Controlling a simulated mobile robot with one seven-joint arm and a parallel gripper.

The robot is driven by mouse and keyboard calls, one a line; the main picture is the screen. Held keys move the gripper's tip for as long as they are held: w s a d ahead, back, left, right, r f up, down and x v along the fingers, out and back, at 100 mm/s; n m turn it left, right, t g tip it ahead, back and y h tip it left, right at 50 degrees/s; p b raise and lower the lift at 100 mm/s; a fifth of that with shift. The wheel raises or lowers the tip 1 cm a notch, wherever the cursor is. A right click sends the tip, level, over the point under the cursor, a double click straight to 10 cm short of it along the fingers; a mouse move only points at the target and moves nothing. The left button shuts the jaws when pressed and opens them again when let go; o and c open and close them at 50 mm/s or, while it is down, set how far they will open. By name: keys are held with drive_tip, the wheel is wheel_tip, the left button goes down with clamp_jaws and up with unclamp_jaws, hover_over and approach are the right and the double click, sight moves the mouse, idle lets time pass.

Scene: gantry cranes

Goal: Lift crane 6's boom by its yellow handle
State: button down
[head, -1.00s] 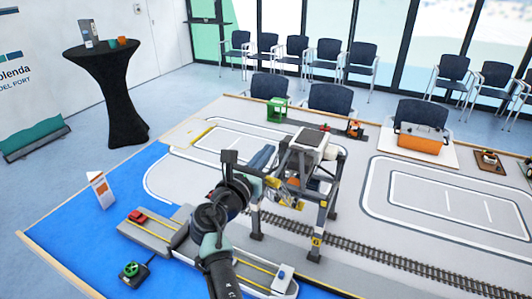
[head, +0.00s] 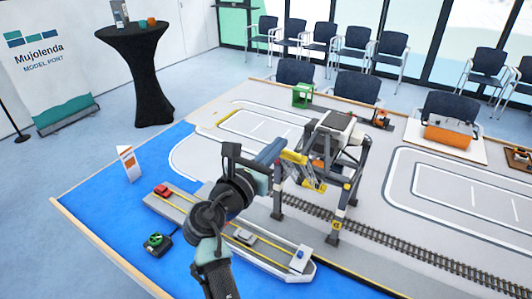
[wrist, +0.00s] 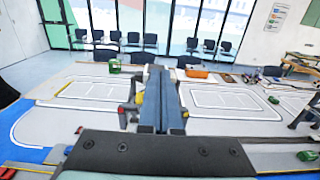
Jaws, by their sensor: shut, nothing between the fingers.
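A gantry crane (head: 337,123) with dark legs and a pale top stands over the rail track in the head view. Its number cannot be read. Yellow boom parts (head: 300,166) stick out on its left side, close to my gripper; which piece is the handle I cannot tell. My gripper (head: 276,148) shows blue-grey fingers pointing toward the crane, just left of the yellow parts. In the wrist view my gripper (wrist: 156,72) has its fingers together with nothing between them. They hide much of the crane; some yellow (wrist: 139,98) shows left of them. Contact cannot be told.
A grey barge (head: 245,237) with small cars lies on the blue area in front. A green block (head: 302,95) and an orange container (head: 447,137) stand at the table's far side. The railway track (head: 420,262) runs to the lower right.

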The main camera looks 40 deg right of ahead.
drive_tip(key=a, duration=0.1)
drive_tip(key=s+a+r, duration=0.1)
drive_tip(key=a, duration=0.1)
drive_tip(key=shift+s+a+r+b, duration=0.25)
drive_tip(key=shift+a+r+b, duration=0.1)
drive_tip(key=shift+r, duration=0.05)
drive_tip(key=shift+a, duration=0.15)
